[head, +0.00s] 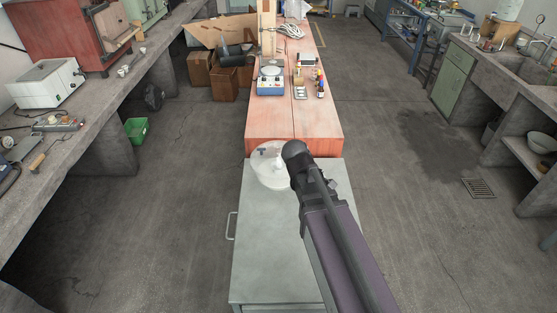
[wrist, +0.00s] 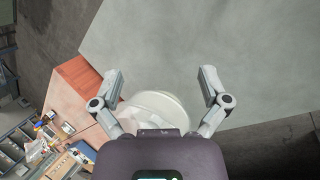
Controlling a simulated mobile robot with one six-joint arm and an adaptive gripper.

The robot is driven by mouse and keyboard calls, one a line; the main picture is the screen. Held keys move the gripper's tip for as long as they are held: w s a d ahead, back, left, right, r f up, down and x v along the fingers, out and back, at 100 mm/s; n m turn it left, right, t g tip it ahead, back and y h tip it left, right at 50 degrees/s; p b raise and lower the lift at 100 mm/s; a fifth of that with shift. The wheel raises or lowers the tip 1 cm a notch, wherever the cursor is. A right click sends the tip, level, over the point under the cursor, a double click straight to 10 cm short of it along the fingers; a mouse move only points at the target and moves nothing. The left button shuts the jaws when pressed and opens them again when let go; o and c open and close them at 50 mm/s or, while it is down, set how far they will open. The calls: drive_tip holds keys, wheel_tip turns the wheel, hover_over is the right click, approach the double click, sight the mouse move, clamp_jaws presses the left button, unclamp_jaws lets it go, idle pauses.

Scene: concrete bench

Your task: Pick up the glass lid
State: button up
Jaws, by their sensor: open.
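The glass lid (head: 270,166) is a round, clear, whitish disc with a knob. It lies on the far end of the grey metal cabinet top (head: 275,240), close to the orange-red bench. In the head view my arm and gripper cover its right side; the fingertips cannot be made out there. In the wrist view the lid (wrist: 158,106) shows low in the middle, partly hidden by the gripper body. My gripper (wrist: 162,78) is open, with its two fingers spread wide and nothing held between them. I cannot tell its height above the lid.
The orange-red bench (head: 290,125) adjoins the cabinet's far end and carries a blue-and-white device (head: 270,84) and small bottles (head: 320,88). Cardboard boxes (head: 222,82) stand left of it. The near cabinet top is bare. Open floor lies on both sides.

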drive_tip(key=w+a+r+n+t+h+b, duration=0.2)
drive_tip(key=w+a+n+t+h, duration=0.1)
drive_tip(key=w+a+n, duration=0.5)
drive_tip(key=n+t+h+b, duration=0.2)
drive_tip(key=n+t, duration=0.3)
drive_tip(key=n, duration=0.5)
approach(277, 145)
drive_tip(key=v, duration=0.3)
drive_tip(key=shift+s, duration=0.15)
drive_tip(key=shift+d, duration=0.1)
drive_tip(key=b+x, duration=0.2)
drive_tip(key=x, duration=0.6)
drive_tip(key=shift+f+b, duration=0.15)
drive_tip(key=shift+b, duration=0.25)
drive_tip(key=shift+w+d, duration=0.1)
drive_tip(key=shift+w, duration=0.15)
drive_tip(key=shift+w+f, duration=0.1)
drive_tip(key=shift+b+x, duration=0.85)
drive_tip(key=shift+x, duration=1.65)
